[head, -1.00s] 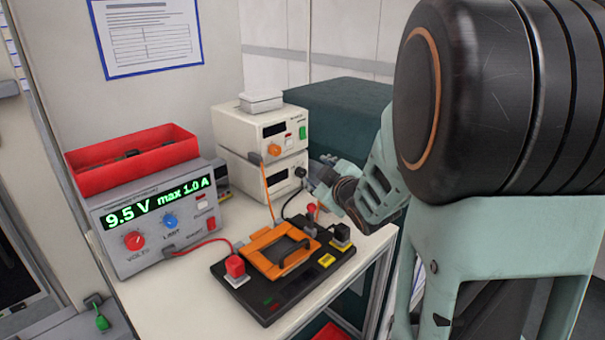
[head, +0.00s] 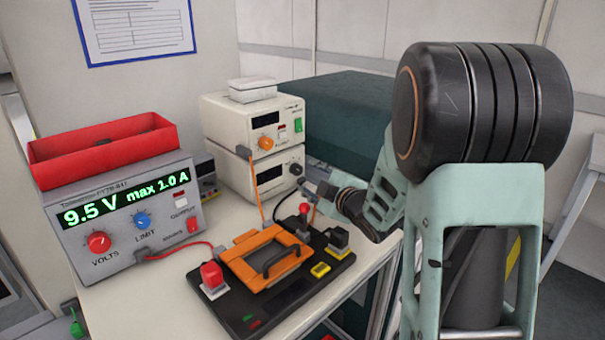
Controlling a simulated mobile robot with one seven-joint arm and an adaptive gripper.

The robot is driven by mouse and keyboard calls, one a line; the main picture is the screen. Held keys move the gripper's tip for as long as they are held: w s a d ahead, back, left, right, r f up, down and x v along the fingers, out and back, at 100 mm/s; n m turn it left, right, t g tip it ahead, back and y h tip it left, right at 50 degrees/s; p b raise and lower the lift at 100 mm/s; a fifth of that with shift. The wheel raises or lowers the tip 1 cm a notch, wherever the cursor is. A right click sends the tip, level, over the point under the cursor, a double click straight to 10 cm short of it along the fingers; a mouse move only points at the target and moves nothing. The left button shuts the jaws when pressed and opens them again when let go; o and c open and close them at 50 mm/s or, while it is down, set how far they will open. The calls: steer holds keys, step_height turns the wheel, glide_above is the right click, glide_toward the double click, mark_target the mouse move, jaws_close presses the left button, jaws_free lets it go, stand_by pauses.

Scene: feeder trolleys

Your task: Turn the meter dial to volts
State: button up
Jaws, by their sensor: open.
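Two white instruments are stacked at the back of the bench. The upper one (head: 236,118) has a dark display, an orange knob (head: 266,143) and a green switch. The lower one (head: 231,178) has a dark display and a dark knob (head: 296,168). Their labels are too small to read, so I cannot tell which is the meter or where its dial points. My gripper (head: 308,187) is open, just right of and below the dark knob, above the bench. Contact with the knob cannot be made out.
A grey power supply (head: 75,240) reads 9.5 V, max 1.0 A, with a red tray (head: 105,140) on top. A black test board (head: 230,305) with an orange clamp frame (head: 245,262) and leads lies in front. A dark green box (head: 345,115) stands behind.

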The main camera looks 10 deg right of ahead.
mark_target(299, 171)
steer(key=x, duration=0.7)
steer(key=shift+w, duration=0.1)
jaws_close()
